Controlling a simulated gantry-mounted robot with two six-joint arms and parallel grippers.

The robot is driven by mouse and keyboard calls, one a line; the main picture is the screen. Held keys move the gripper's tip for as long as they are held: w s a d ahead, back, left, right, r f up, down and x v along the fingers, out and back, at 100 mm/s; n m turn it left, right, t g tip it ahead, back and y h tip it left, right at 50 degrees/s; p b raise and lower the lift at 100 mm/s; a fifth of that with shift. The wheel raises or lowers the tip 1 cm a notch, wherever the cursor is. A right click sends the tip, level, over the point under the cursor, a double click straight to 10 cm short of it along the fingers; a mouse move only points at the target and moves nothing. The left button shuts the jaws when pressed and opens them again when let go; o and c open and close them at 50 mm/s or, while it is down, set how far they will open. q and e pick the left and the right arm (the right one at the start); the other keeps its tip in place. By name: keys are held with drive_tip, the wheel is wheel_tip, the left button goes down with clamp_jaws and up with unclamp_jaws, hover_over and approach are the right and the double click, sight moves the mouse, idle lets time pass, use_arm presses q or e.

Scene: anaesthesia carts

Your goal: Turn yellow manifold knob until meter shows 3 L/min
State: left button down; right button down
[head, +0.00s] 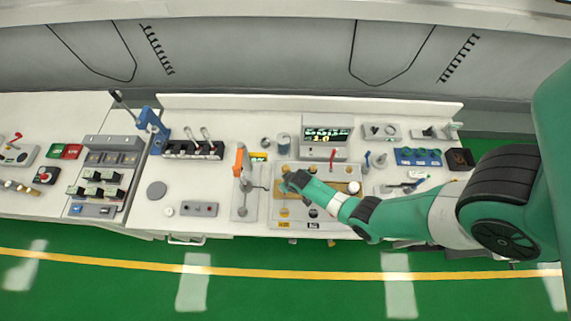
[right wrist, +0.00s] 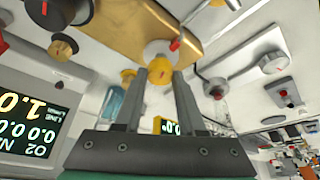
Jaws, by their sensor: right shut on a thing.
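The yellow knob (right wrist: 160,71) sits between the two fingertips of my right gripper (right wrist: 161,76) in the right wrist view, and the gripper is shut on it. A brass manifold bar (right wrist: 185,22) is just beyond it. In the head view my right gripper (head: 290,182) is at the left end of the brass manifold (head: 322,184) and hides the yellow knob. The meter display (head: 326,134) behind the manifold shows 1.0 in yellow; it also shows upside down in the right wrist view (right wrist: 27,108), with 1.0 in yellow and smaller white readings. My left gripper is not in view.
An orange-topped upright device (head: 240,162) stands just left of the manifold. A red lever (head: 332,155) rises behind the manifold. Blue knobs (head: 417,157) and small fittings lie to the right. The bench is clear at the left around a grey disc (head: 157,190).

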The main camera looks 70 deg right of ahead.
drive_tip(key=n+y, duration=0.1)
drive_tip(key=n, duration=0.1)
drive_tip(key=n+t+y, duration=0.1)
drive_tip(key=n, duration=0.2)
drive_tip(key=shift+d+n+b, duration=0.2)
drive_tip(key=shift+n+b, duration=0.1)
drive_tip(key=shift+b, duration=0.05)
drive_tip(key=shift+n+y, duration=0.7)
drive_tip(key=shift+n, duration=1.3)
drive_tip(key=shift+s, duration=0.1)
drive_tip(key=c, duration=0.5)
unclamp_jaws()
